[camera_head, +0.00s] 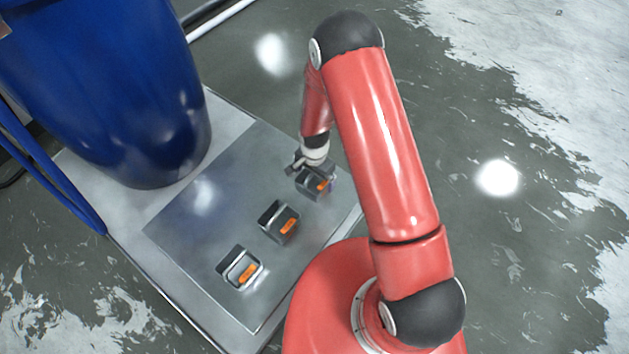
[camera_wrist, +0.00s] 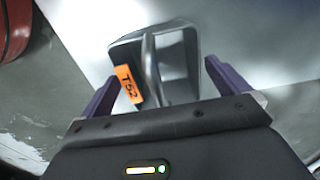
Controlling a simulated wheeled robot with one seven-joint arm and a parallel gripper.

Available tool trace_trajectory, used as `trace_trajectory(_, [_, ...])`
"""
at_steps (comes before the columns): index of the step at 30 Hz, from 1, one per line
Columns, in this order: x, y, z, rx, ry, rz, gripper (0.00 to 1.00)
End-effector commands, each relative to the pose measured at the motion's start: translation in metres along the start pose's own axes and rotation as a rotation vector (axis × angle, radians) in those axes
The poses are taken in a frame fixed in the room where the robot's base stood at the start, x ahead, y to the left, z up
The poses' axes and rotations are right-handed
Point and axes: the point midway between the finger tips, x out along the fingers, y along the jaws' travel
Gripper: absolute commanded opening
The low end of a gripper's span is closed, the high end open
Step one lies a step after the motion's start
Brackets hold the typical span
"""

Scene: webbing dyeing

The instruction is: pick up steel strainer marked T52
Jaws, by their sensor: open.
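The steel strainer marked T52 (camera_wrist: 187,57) is a grey metal piece with an orange tag (camera_wrist: 130,84) reading T52. In the wrist view it lies between the two purple fingers of my gripper (camera_wrist: 163,85), which are apart, one on each side. I cannot tell whether either finger touches it. In the head view the strainer (camera_head: 313,188) is the farthest right of three similar pieces on the steel plate (camera_head: 190,225). My gripper (camera_head: 311,168) is over it and hides part of it.
Two similar strainers with orange tags, one in the middle (camera_head: 279,221) and one at the near left (camera_head: 239,267), sit on the same plate. A large blue vessel (camera_head: 110,90) stands behind the plate on the left. The wet grey floor (camera_head: 530,190) at right is clear.

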Motion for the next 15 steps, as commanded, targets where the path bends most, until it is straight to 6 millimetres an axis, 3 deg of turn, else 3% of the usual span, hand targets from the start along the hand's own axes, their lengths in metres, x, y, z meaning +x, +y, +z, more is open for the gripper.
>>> trace_trajectory(3, [0.0102,-0.0001,0.0005,-0.002,0.000,0.000,1.00])
trace_trajectory(10, [0.0112,-0.0002,0.0004,-0.002,0.001,-0.001,1.00])
trace_trajectory(15, [0.0110,-0.0001,0.0004,-0.002,0.001,-0.001,0.79])
